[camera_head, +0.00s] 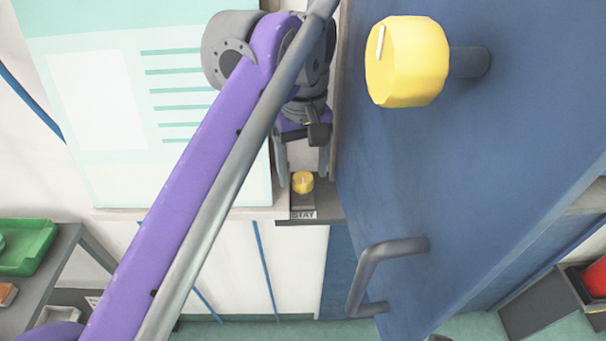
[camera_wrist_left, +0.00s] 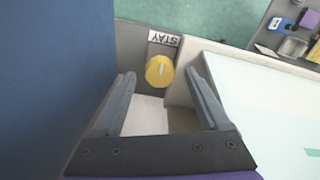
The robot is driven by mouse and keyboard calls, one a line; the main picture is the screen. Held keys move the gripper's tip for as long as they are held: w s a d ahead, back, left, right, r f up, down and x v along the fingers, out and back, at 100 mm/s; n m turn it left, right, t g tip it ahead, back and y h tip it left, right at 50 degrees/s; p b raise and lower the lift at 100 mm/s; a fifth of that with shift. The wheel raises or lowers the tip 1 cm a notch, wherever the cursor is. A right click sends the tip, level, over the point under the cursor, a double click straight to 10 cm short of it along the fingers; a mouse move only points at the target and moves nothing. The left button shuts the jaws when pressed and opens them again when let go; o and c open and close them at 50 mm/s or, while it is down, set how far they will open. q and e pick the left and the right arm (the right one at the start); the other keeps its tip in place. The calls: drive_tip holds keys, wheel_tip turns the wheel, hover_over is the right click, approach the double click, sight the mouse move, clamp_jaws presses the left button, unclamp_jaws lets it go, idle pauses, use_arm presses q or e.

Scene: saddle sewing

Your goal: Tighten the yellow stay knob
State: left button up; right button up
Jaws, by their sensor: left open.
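The small yellow stay knob (camera_head: 303,182) sits above a "STAY" label (camera_head: 303,215) on a grey ledge, beside the blue door. In the left wrist view the knob (camera_wrist_left: 159,70) lies between and just beyond the tips of my open left gripper (camera_wrist_left: 163,80), with a pale line on its face. In the head view my left gripper (camera_head: 303,170) reaches down over the ledge, its fingers on either side of the knob. I cannot tell whether they touch it; a gap shows in the wrist view. My right gripper is not in view.
A blue door (camera_head: 450,180) stands close on the right, with a large yellow knob (camera_head: 405,62) and a grey handle (camera_head: 375,275). A pale board (camera_head: 100,100) is on the left. Shelves with a green tray (camera_head: 25,247) stand at the far left.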

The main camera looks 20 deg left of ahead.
use_arm(q)
drive_tip(key=shift+f, duration=0.6)
clamp_jaws()
